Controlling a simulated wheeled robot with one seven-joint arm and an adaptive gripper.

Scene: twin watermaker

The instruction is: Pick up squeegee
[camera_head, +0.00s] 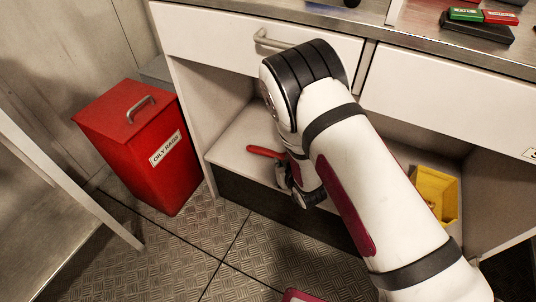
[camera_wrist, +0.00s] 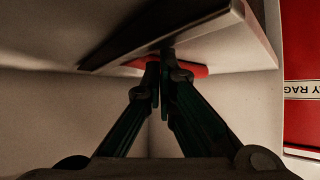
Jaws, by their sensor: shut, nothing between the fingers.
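A red handle (camera_head: 265,152), which looks like part of the squeegee, shows on the lower shelf in the head view, left of my wrist. The rest of it is hidden behind my arm. In the wrist view a red piece (camera_wrist: 195,70) shows behind and beside my fingertips. My gripper (camera_wrist: 161,65) is shut, its two fingers close together with nothing visibly held between them. The fingertips overlap the red piece in the picture; whether they touch it I cannot tell. In the head view my gripper is mostly hidden by my wrist.
The open cabinet has a shelf (camera_head: 236,148) under a drawer with a handle (camera_head: 272,41). A red oily-rags bin (camera_head: 137,152) stands left of it. A yellow container (camera_head: 437,192) sits at the right inside. The floor (camera_head: 190,255) in front is mostly clear.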

